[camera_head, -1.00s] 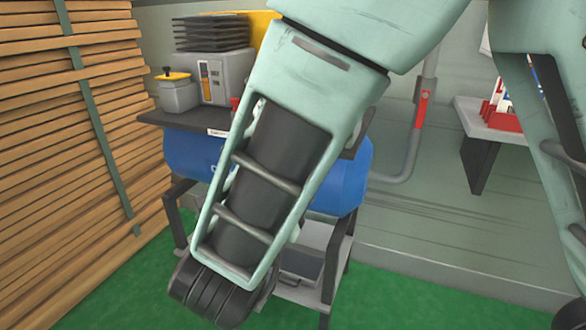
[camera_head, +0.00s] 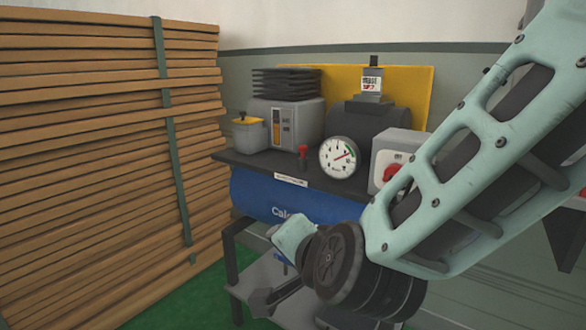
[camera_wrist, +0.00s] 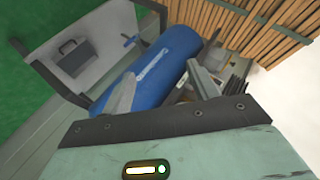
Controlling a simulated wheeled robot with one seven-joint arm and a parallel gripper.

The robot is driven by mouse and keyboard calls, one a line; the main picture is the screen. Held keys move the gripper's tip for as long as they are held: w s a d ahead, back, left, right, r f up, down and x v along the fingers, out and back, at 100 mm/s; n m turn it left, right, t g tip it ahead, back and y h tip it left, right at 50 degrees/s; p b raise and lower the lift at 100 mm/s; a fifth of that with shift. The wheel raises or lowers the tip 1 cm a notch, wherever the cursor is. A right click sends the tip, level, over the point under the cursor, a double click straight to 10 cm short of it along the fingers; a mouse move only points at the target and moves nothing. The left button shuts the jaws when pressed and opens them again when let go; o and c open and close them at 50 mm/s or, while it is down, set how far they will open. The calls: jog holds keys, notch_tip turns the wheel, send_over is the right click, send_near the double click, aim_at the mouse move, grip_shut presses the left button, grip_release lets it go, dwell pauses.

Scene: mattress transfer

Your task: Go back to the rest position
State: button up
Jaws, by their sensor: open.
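My gripper (camera_wrist: 162,84) shows in the wrist view with its two fingers apart and nothing held between them. Behind it lies the blue tank (camera_wrist: 165,62) of a compressor. In the head view my arm comes in from the right and its wrist hangs in front of the compressor's blue tank (camera_head: 265,197), hiding the tank's right part. My gripper's full shape is hard to make out there, as the wrist covers part of it.
A tall stack of wooden boards (camera_head: 90,150) with a green strap stands at the left. The compressor bench (camera_head: 238,158) carries a round gauge (camera_head: 338,157), a grey box with a red knob (camera_head: 398,150) and a small pot (camera_head: 248,135). Green floor (camera_head: 195,300) shows at the bottom left.

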jog(key=s+d+f+n+g+h, duration=0.25)
jog(key=s+d+n+g, duration=0.25)
jog(key=s+d+n, duration=0.3)
jog(key=s+d+f+n+g+h, duration=0.1)
jog(key=s+d+f+n+g, duration=0.2)
jog(key=s+d+n+g, duration=0.5)
notch_tip(320, 180, up, 22)
jog(key=s+a+m+t+p, duration=0.1)
jog(key=s+t+p, duration=0.1)
jog(key=p, duration=1.9)
jog(key=shift+s+a, duration=0.4)
jog(key=shift+s, duration=0.05)
jog(key=shift+f, duration=0.1)
